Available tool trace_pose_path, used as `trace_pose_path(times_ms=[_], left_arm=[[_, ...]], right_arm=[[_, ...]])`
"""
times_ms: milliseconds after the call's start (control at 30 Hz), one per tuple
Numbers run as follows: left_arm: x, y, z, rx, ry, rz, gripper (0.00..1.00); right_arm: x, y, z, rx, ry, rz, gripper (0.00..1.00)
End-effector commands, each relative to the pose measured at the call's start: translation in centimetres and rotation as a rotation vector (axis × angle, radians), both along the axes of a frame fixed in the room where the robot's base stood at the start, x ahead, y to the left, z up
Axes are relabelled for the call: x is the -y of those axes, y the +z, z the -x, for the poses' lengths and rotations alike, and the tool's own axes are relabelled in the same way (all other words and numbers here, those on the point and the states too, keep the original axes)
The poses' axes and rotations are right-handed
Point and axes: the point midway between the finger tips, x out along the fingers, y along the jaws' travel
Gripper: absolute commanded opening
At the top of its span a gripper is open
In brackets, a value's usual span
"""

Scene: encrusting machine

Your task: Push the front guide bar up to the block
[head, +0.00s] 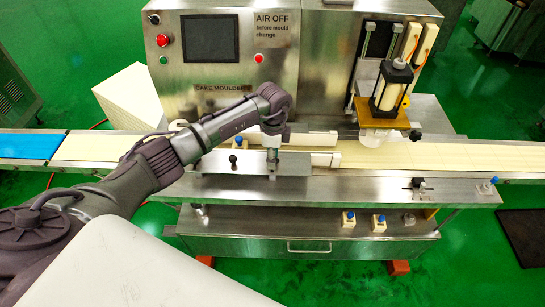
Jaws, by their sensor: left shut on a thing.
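The front guide bar (222,165) is a flat metal bar along the near side of the pale conveyor belt, with a black knob near its left part and a white end piece (325,159) at its right. My left gripper (272,158) points down onto the middle of this bar and is shut on a part of it; its fingers are small and partly merge with the metal. A rear guide bar (310,138) with a white end lies across the belt. A gap of belt shows between the two bars. I cannot tell which piece is the block. My right gripper is out of view.
The machine's control cabinet (222,85) stands behind the belt. A press unit (392,85) stands over the belt at the right. The belt right of the bars (460,158) is clear.

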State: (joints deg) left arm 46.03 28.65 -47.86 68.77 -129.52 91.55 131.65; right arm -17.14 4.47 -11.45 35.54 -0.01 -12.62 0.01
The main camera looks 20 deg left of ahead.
Motion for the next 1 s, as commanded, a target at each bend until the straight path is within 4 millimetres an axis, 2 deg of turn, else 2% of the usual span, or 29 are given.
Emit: trace_pose_path(times_ms=[33, 867, 900, 1000], left_arm=[[-1.03, 1.15, -1.48, 0.05, 0.017, -0.013, 0.0], [-1.06, 1.14, -1.49, 0.05, 0.018, -0.013, 0.0], [-1.05, 1.14, -1.46, 0.049, 0.017, -0.012, 0.46], [-1.03, 1.16, -1.45, 0.05, 0.017, -0.013, 0.63]], right_arm=[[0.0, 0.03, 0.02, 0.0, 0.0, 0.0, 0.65], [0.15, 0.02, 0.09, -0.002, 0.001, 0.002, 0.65], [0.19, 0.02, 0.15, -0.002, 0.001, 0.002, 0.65], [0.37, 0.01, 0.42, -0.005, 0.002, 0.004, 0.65]])
